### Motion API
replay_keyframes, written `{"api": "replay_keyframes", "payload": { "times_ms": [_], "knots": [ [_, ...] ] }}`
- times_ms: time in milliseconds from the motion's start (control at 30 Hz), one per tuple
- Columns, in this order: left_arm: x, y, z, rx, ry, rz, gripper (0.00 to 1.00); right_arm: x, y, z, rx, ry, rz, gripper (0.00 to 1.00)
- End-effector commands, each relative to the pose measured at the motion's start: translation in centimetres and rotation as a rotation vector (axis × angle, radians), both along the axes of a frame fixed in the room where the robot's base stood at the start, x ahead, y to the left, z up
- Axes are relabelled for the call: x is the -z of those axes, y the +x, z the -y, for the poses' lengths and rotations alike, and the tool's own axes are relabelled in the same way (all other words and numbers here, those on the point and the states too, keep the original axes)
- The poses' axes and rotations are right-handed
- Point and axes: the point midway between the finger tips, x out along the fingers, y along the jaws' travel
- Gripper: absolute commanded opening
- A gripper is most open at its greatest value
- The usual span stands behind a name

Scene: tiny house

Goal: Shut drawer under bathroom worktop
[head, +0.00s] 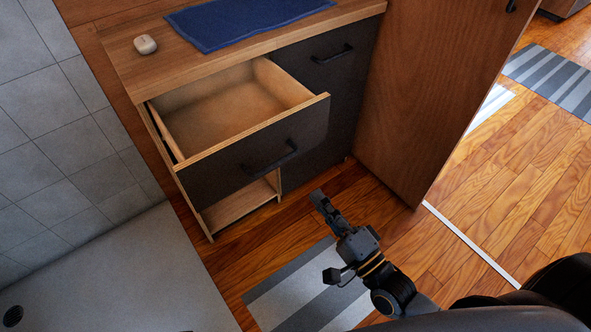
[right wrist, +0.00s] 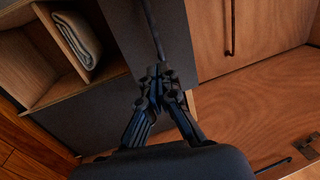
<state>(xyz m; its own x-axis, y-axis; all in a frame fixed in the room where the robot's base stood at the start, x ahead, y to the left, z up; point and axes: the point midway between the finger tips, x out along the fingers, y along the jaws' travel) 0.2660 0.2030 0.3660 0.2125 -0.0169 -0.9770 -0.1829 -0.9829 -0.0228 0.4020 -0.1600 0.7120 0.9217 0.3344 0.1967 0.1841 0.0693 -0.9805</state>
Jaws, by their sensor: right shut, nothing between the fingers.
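The drawer (head: 250,145) under the wooden worktop (head: 118,45) is pulled well out and looks empty inside. Its dark front has a black bar handle (head: 268,160). My right gripper (head: 318,197) is shut and empty, in front of the cabinet, below and to the right of the drawer front in the head view. In the right wrist view the right gripper's fingers (right wrist: 160,75) are closed together, with dark cabinet fronts behind them. I cannot tell from this view whether they touch anything. My left gripper does not show.
A blue towel (head: 245,20) and a small pale object (head: 145,44) lie on the worktop. An open shelf is under the drawer; a rolled towel (right wrist: 78,40) sits in a compartment. A wooden panel (head: 430,90) stands right of the cabinet. A striped mat (head: 310,290) lies on the floor.

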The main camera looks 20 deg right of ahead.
Motion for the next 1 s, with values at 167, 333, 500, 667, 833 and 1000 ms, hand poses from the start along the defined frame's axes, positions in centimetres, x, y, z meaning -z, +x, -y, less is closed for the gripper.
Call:
{"api": "replay_keyframes", "payload": {
  "times_ms": [167, 333, 500, 667, 833, 1000],
  "knots": [
    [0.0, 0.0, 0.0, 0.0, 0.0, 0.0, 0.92, -0.9, 3.8, -1.3, 0.002, 0.002, 0.005, 0.0],
    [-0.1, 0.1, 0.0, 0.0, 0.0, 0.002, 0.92, -1.4, 6.4, -2.3, 0.001, 0.0, 0.002, 0.0],
    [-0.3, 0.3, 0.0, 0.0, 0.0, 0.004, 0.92, -1.7, 7.9, -2.9, 0.0, -0.002, 0.002, 0.0],
    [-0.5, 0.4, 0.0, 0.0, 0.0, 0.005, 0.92, -1.7, 8.3, -3.0, 0.001, -0.003, -0.001, 0.0],
    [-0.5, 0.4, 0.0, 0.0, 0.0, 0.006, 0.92, -1.7, 8.3, -3.0, 0.001, -0.003, -0.001, 0.0],
    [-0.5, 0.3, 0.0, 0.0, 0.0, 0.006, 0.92, -1.7, 8.3, -3.0, 0.001, -0.003, -0.001, 0.0]
  ]
}}
